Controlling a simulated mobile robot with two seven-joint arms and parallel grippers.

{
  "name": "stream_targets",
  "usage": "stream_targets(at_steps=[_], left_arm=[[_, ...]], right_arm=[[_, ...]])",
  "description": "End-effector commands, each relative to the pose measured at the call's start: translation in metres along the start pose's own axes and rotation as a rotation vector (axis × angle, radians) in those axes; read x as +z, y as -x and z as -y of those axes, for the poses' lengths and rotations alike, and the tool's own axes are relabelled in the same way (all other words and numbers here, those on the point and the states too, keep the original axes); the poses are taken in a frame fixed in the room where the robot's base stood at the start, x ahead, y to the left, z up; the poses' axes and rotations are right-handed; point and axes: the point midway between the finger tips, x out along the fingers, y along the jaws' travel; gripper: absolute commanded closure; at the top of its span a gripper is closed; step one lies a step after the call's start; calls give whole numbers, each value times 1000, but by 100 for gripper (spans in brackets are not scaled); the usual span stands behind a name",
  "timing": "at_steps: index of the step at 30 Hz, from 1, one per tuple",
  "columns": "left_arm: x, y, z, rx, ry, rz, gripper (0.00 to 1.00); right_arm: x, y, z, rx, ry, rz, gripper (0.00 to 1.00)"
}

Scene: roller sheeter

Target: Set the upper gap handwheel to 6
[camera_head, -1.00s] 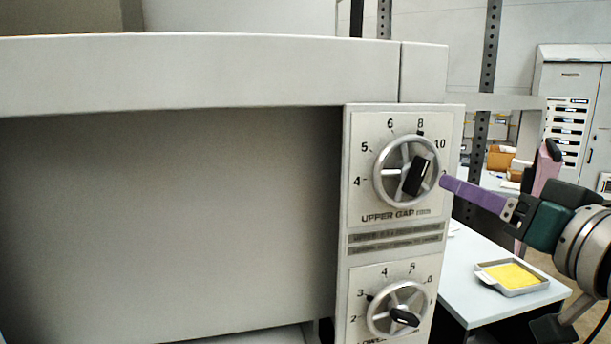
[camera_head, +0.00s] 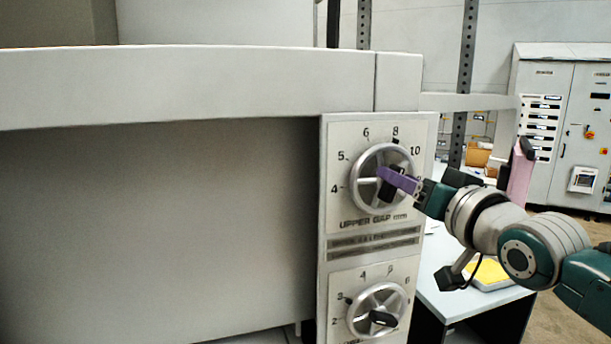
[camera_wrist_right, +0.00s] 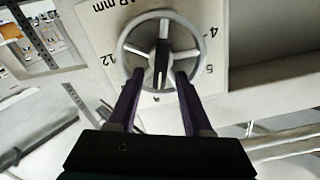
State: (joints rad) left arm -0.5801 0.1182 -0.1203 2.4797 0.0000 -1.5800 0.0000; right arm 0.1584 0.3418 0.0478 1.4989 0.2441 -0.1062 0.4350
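The upper gap handwheel (camera_head: 356,199) is a silver spoked wheel with a black grip on a pale dial panel. A black mark at its rim points at about 8. My right gripper (camera_head: 380,175) reaches it from the right, its purple fingers in front of the wheel and partly hiding the grip. In the right wrist view, the fingers of my right gripper (camera_wrist_right: 160,74) are apart, one on each side of the black grip (camera_wrist_right: 160,64), with a gap visible on both sides. My left gripper is not in view.
The lower gap handwheel (camera_head: 353,318) sits just below on the same panel, its mark near 3. A table (camera_head: 440,303) with a yellow-filled tray (camera_head: 490,272) stands at right, partly behind my arm. A pink object (camera_head: 520,178) and grey cabinets (camera_head: 545,185) are farther back.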

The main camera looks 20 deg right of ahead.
Motion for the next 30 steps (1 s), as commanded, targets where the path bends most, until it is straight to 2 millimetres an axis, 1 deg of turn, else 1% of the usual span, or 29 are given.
stream_targets(at_steps=[1,2,13,30], left_arm=[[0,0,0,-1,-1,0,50],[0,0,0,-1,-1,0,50],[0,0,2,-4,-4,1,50],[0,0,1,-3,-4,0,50]], right_arm=[[0,0,0,0,0,0,54],[0,0,0,0,0,0,58],[0,0,0,0,0,0,100],[0,0,0,0,24,1,100]])
